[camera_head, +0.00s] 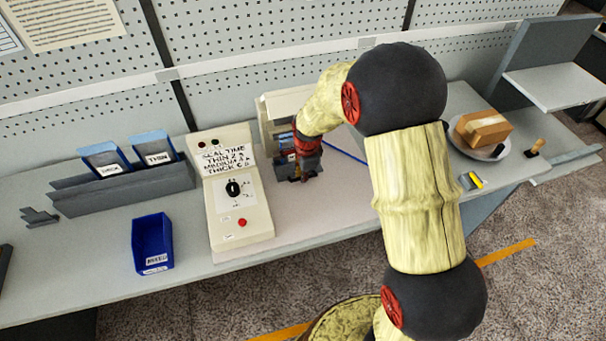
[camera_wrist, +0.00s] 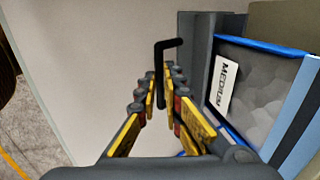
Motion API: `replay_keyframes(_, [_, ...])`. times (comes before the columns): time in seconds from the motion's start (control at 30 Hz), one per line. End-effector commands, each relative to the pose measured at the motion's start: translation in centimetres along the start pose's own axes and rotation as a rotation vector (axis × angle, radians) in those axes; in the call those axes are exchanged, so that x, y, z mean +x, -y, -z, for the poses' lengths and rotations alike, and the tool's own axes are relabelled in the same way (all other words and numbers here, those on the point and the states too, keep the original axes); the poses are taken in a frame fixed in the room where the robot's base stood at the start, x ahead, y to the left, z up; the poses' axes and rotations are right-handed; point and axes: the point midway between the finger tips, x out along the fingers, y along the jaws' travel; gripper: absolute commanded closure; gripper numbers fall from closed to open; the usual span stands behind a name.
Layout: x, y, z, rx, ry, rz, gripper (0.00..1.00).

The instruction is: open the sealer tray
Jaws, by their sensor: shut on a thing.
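The beige sealer (camera_head: 238,215) stands on the bench, with a seal-time sign, a black dial and a red button. Just right of it is an open-fronted beige housing (camera_head: 268,104), partly hidden by my arm. My gripper (camera_head: 306,172) is low in front of this housing. In the wrist view my gripper (camera_wrist: 163,88) is shut on a thin black bent handle (camera_wrist: 158,62). The handle stands beside a grey tray part (camera_wrist: 193,50). A blue-edged pouch labelled MEDIUM (camera_wrist: 255,88) lies right of the fingers.
A blue bin (camera_head: 152,243) sits left of the sealer. At right are a box (camera_head: 483,128) on a round plate, a stamp-like tool (camera_head: 536,147) and a yellow-black item (camera_head: 472,181). The bench front beside the sealer is clear.

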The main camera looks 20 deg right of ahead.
Motion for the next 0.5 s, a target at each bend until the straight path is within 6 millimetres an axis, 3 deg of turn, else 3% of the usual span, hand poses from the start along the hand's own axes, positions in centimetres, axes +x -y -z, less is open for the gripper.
replay_keyframes(0.27, [-0.3, -1.3, 0.0, 0.0, 0.0, 0.0, 1.0])
replay_keyframes(0.5, [-1.1, -4.7, 0.0, 0.0, 0.0, -0.001, 1.0])
